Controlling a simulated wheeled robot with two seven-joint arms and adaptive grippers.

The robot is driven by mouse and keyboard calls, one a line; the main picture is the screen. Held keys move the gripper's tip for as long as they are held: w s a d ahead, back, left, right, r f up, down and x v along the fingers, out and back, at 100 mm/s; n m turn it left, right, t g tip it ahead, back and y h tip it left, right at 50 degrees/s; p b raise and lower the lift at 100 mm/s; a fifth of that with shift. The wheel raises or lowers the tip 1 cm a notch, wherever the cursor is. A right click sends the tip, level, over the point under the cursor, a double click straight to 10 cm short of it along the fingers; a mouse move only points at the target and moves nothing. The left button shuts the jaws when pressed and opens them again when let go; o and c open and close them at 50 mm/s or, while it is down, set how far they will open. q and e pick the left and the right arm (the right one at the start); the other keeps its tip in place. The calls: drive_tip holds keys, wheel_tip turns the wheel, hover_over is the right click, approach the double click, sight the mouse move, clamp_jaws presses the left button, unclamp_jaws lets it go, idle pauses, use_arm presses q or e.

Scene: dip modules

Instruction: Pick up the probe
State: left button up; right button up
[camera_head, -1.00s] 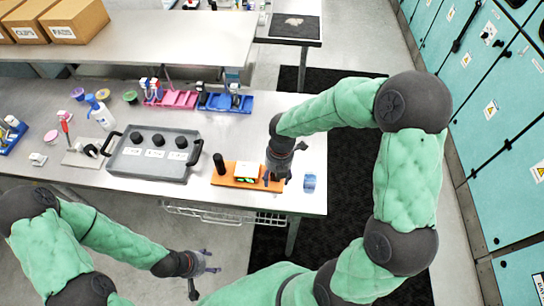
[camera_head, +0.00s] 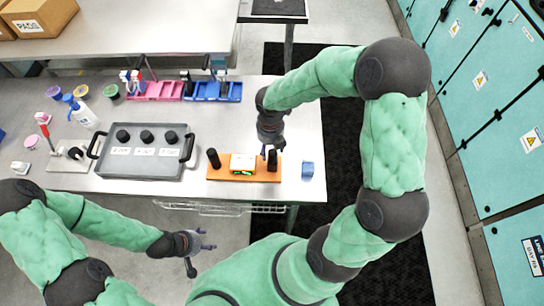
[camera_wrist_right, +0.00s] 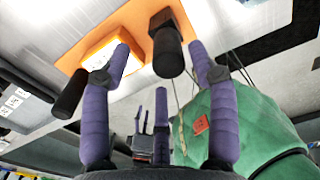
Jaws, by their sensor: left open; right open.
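An orange base (camera_head: 222,172) on the front part of the metal table carries a white-topped unit with a green display (camera_head: 242,163) and two upright black cylinders, a left one (camera_head: 213,158) and a right one (camera_head: 272,160). I cannot tell which part is the probe. My right gripper (camera_head: 272,146) is open and empty, just above the right cylinder. In the right wrist view the right cylinder (camera_wrist_right: 167,48) shows between the spread purple fingers, apart from them; the left cylinder (camera_wrist_right: 70,95) lies outside them. My left gripper (camera_head: 205,240) is open and empty, in front of the table.
A grey tray (camera_head: 140,166) with black knobs stands left of the orange base. Pink (camera_head: 160,91) and blue (camera_head: 215,92) racks stand behind. Teal cabinets (camera_head: 500,95) line the right.

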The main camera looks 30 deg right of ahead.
sight(272, 157)
drive_tip(key=shift+s+f, duration=0.15)
drive_tip(key=shift+f, duration=0.2)
drive_tip(key=f, duration=0.3)
drive_tip(key=f+b, duration=0.1)
drive_tip(key=shift+s+d+f, duration=0.15)
drive_tip(key=shift+s+f, duration=0.15)
clamp_jaws()
